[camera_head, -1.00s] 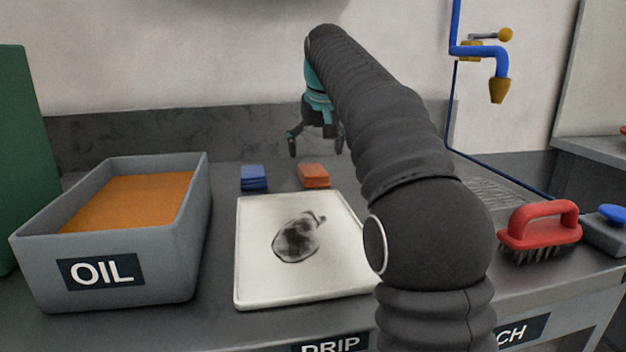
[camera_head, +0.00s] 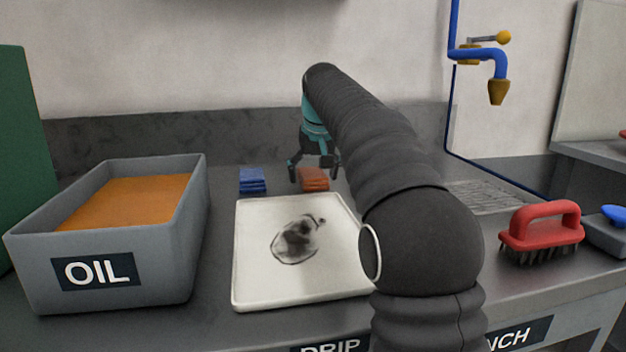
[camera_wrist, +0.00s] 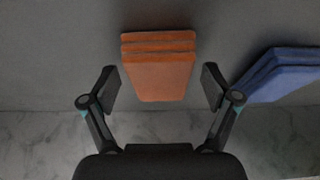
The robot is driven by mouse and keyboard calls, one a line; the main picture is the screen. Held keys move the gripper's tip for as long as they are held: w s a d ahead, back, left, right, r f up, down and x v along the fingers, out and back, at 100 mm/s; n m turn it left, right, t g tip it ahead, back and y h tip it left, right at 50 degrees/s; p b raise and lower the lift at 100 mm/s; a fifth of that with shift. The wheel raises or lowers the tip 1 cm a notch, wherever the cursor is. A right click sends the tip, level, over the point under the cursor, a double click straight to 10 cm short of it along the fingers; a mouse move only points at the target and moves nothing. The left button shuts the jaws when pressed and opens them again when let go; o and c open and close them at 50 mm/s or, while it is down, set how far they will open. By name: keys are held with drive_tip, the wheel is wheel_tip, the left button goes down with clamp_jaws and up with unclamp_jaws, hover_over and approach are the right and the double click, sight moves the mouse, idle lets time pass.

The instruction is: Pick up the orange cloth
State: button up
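The orange cloth (camera_head: 313,180) lies folded in layers on the bench, behind the white tray. In the wrist view the orange cloth (camera_wrist: 158,70) is centred between the two fingers. My gripper (camera_head: 314,176) is low over it, pointing down, with fingers spread to either side. In the wrist view my gripper (camera_wrist: 158,88) is open, and a gap shows between each finger and the cloth. How far the fingertips are above the bench is hard to tell.
A folded blue cloth (camera_head: 252,181) lies left of the orange one. The white tray (camera_head: 250,285) with a dark stain is in front. A grey OIL bin (camera_head: 150,265) stands left, a red brush (camera_head: 541,228) right. A wall rises behind the bench.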

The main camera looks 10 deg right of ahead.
sight(313, 174)
drive_tip(key=c, duration=0.8)
drive_tip(key=shift+c, duration=0.2)
wheel_tip(313, 174, up, 8)
drive_tip(key=p, duration=0.3)
drive_tip(key=shift+r, duration=1.05)
drive_tip(key=o, duration=0.5)
drive_tip(key=shift+c, duration=0.2)
drive_tip(key=c, duration=0.3)
drive_tip(key=shift+d, duration=0.1)
drive_tip(key=shift+c, duration=0.2)
